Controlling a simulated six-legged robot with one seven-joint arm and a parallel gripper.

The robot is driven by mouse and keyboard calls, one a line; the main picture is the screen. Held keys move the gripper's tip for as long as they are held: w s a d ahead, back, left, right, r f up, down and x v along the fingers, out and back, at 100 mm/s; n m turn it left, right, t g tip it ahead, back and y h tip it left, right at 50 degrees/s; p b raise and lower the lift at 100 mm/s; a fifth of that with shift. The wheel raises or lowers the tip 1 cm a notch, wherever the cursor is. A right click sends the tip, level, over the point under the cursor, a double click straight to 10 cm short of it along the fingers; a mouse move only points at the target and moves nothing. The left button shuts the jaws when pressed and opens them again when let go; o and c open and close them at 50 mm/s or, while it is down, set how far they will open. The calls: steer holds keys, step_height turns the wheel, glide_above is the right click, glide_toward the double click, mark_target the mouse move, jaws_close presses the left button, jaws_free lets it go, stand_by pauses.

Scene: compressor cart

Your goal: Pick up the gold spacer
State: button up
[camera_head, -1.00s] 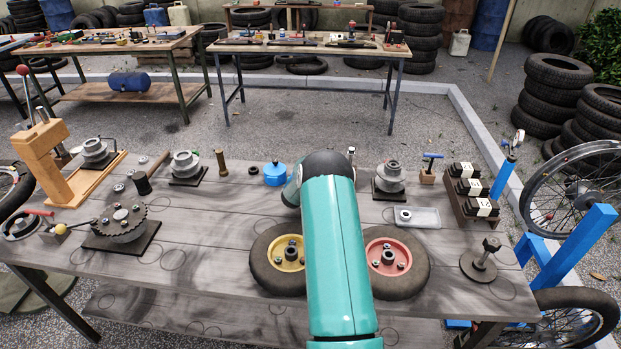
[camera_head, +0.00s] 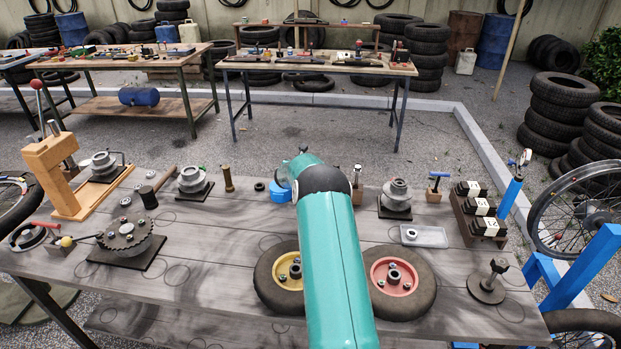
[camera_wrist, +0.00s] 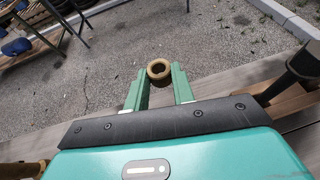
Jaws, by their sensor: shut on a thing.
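The gold spacer (camera_wrist: 159,70) is a short dull-gold ring with an open hole, in the upper middle of the wrist view. My gripper (camera_wrist: 160,84) has its green fingers on either side of the ring and is shut on it. The ring sits at the fingertips, seen against grey gravel beyond the bench's far edge. In the head view my own arm hides the fingers, and I cannot make out the spacer there.
The grey plank bench (camera_head: 205,235) holds two small wheels with yellow (camera_head: 288,270) and red hubs (camera_head: 394,277). A blue pot (camera_head: 280,192) stands near my arm's end. A metal tray (camera_head: 424,236) lies to the right. A dark post (camera_wrist: 300,65) is at right in the wrist view.

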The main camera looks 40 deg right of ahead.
steer(key=w+d+r, duration=0.1)
steer(key=w+r, duration=0.2)
steer(key=w, duration=0.3)
steer(key=shift+w, duration=0.4)
